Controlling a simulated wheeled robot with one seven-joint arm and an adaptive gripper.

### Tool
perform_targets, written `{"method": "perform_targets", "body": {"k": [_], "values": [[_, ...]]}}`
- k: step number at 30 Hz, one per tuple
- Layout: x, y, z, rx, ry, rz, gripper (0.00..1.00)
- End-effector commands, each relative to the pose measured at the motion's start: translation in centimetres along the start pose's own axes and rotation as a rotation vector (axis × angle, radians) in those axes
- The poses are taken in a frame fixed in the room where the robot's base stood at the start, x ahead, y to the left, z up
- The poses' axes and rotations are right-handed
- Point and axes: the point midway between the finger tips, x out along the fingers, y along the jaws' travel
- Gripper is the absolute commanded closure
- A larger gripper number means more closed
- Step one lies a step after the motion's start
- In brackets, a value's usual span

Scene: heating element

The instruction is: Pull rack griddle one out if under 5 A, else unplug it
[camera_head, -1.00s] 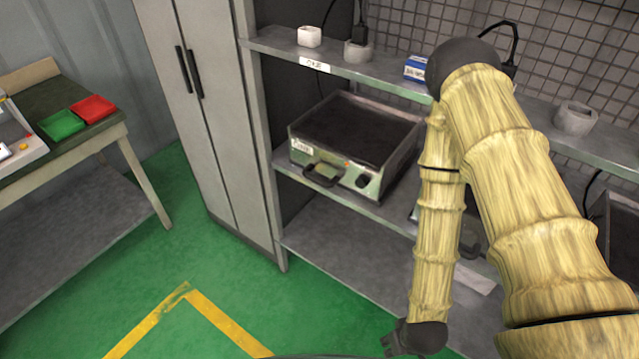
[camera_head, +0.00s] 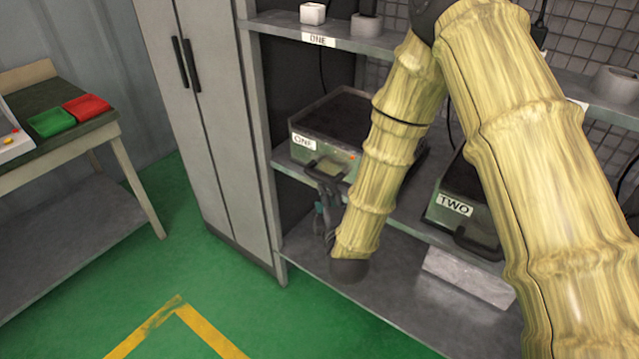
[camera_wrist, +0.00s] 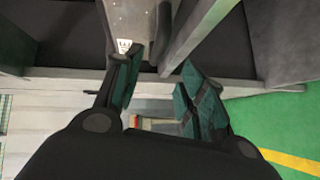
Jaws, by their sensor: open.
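Griddle one (camera_head: 338,112), labelled ONE, sits on the middle rack shelf. It has a dark top, a green front, a small orange spot and a dark front handle. My gripper (camera_head: 327,188) is open at the front of griddle one, close to its handle. In the wrist view the two green fingers (camera_wrist: 160,72) are apart, with the griddle's front and dark handle (camera_wrist: 161,32) just beyond them. I cannot tell whether they touch the handle. My forearm hides the griddle's right part. No current reading is legible.
The upper shelf has a ONE label (camera_head: 318,39), a white block (camera_head: 312,14) and a grey socket-like block (camera_head: 366,25). Griddle two (camera_head: 455,207) stands to the right. A tall cabinet (camera_head: 215,130) is at left.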

Motion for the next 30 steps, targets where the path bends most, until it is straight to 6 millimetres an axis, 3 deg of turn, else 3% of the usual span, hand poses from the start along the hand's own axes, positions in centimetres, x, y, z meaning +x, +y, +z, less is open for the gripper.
{"method": "perform_targets", "body": {"k": [5,21,30], "values": [[1.3,0.4,-0.2,-0.010,0.001,0.011,0.59],[9.3,0.3,-0.2,-0.006,0.001,0.008,0.59],[10.8,0.3,-0.1,-0.008,0.001,0.008,0.59]]}}
